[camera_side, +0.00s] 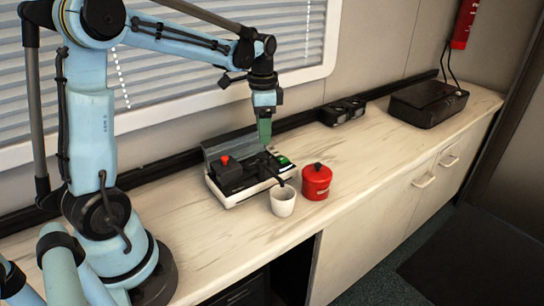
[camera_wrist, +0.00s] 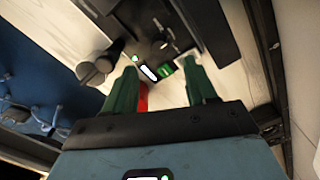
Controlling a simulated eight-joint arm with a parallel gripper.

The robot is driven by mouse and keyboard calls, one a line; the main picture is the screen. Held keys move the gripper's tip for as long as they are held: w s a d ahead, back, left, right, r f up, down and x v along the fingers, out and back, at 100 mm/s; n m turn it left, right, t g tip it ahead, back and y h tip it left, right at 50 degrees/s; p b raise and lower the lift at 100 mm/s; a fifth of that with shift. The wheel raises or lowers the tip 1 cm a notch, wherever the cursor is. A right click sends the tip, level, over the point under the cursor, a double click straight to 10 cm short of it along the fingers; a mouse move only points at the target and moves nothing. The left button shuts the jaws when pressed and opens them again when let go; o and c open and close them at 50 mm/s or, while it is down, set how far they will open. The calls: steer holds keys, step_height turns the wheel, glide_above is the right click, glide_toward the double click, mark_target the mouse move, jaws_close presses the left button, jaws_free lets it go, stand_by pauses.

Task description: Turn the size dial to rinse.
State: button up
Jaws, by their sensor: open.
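The machine (camera_side: 238,183) stands on the counter in the side view, a low box with a red button (camera_side: 224,160), black upper parts and a lit green spot (camera_side: 283,161). My gripper (camera_side: 265,146) hangs over its right part, green fingers pointing down. In the wrist view my gripper (camera_wrist: 160,68) has its two fingers apart with nothing held between them. Beyond the tips are a small white lit panel (camera_wrist: 148,72) and a green patch (camera_wrist: 166,71) on the machine. I cannot make out the size dial or its setting; the fingers and dark parts hide that area.
A white cup (camera_side: 283,203) stands at the machine's front right, beside a red canister (camera_side: 316,184). A black double-socket-like box (camera_side: 343,111) and a black case (camera_side: 428,104) lie further right. The counter (camera_side: 385,150) between is clear. A wall and window are behind.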

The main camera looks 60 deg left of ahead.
step_height(320, 180, down, 7)
steer(key=shift+f, duration=0.2)
steer(key=shift+c, duration=0.3)
steer(key=c, duration=1)
